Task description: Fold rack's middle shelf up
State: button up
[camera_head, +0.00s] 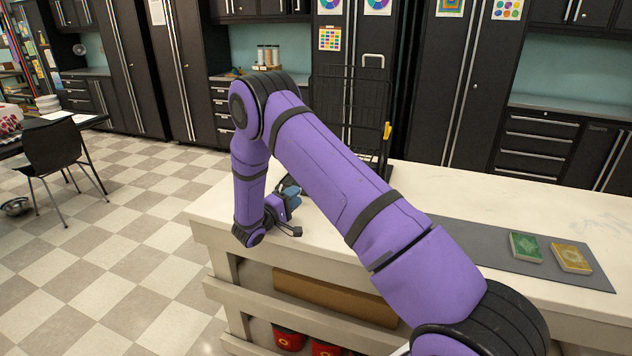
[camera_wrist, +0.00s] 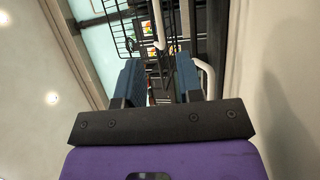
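A white bar (camera_wrist: 158,25) reaches down ahead of the finger gap, and a white curved piece (camera_wrist: 208,75) is just right of the right finger. I cannot make out which part is the middle shelf. My gripper (camera_wrist: 158,80) has its two blue fingers apart, with nothing clearly held between them. In the head view it is low over the counter's left end (camera_head: 288,193).
A grey mat (camera_head: 480,245) on the counter's right bears a green box (camera_head: 525,247) and a yellow box (camera_head: 571,257). Dark cabinets (camera_head: 440,100) stand behind. A chair (camera_head: 52,148) stands at the left; the tiled floor (camera_head: 130,240) between is open.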

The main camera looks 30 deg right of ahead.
jog(key=x, duration=1)
jog(key=shift+d, duration=0.1)
grip_shut()
